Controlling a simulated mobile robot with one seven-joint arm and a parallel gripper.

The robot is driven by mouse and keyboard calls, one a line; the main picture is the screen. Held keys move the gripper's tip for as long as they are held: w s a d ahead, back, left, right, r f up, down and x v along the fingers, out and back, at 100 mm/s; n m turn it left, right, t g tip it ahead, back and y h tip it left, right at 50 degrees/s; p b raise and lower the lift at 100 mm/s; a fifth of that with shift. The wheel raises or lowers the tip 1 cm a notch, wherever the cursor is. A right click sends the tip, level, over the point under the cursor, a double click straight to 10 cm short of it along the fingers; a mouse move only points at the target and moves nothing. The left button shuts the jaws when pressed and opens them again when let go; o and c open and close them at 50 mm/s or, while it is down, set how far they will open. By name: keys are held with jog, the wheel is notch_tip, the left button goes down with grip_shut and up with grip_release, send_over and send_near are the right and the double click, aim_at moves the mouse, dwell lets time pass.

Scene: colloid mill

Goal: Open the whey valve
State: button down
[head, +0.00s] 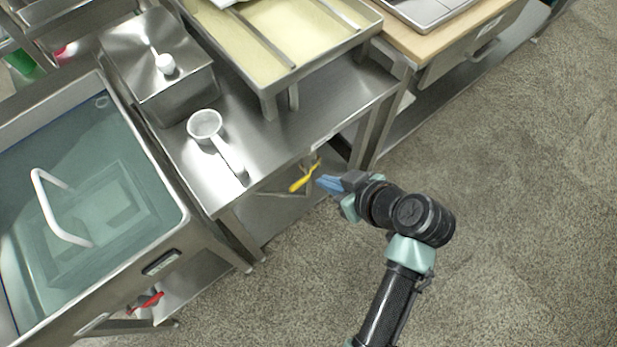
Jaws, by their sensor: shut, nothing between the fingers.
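A valve with a yellow lever handle (303,180) shows at the front edge of the steel table, low under the pale-lined tray. The lever slants from lower left to upper right. Its body is mostly hidden under the table edge. My gripper (322,182), with blue fingers, is just right of the yellow lever. It is shut with nothing in it. I cannot tell whether the fingertips touch the lever. A second lever, red (148,301), sits low in front of the vat at the lower left. No label shows on either.
The steel table (290,140) holds a white ladle (206,125), a steel box (165,85) with a small white scoop, and the pale-lined tray (245,50). A water-filled vat (165,240) stands at left. The speckled floor (510,200) at right is clear.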

jog(key=b, duration=0.2)
send_over(303, 183)
jog(key=s, duration=0.2)
notch_tip(303, 183, down, 7)
jog(key=f, duration=0.1)
jog(key=f+b, duration=0.1)
jog(key=f, duration=0.1)
jog(key=shift+w+d, duration=0.15)
jog(key=shift+w, duration=0.15)
jog(key=shift+f, duration=0.45)
jog(key=shift+f+b, duration=0.15)
jog(key=shift+b, duration=0.25)
jog(key=shift+f, duration=0.1)
jog(key=shift+s+b, duration=0.1)
jog(key=shift+b, duration=0.25)
